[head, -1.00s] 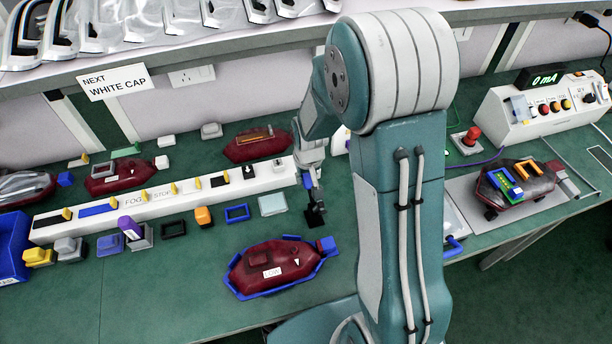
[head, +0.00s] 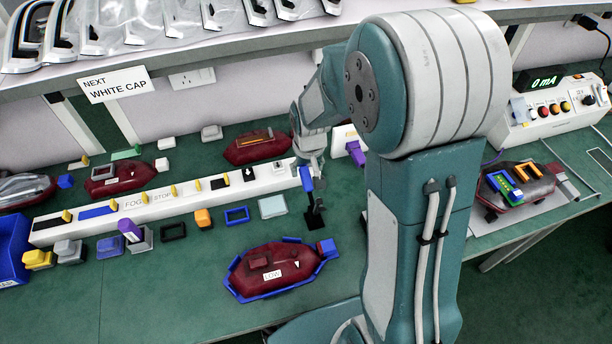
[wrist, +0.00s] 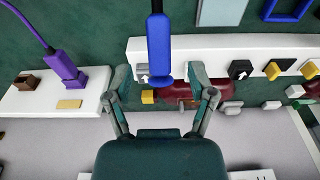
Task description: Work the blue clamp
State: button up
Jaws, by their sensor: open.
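A blue handle (head: 307,178) stands upright by a black stand (head: 316,218) at the right end of the white rail. It may be the blue clamp. In the wrist view the blue handle (wrist: 160,62) lies centred between and just beyond the fingers of my gripper (wrist: 160,78). The fingers are spread wide, and I see no contact with the handle. In the head view my gripper (head: 312,160) is just above and behind the handle, its fingers partly hidden.
A white rail (head: 130,210) with yellow clips runs behind the stand. A purple plug (head: 355,152) sits in a white block at right. A dark red lamp in a blue cradle (head: 235,285) lies in front. My arm hides part of the bench.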

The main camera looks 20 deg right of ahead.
aim_at(307, 184)
notch_tip(307, 184, up, 6)
jog(key=shift+s, duration=0.45)
jog(key=shift+r, duration=0.1)
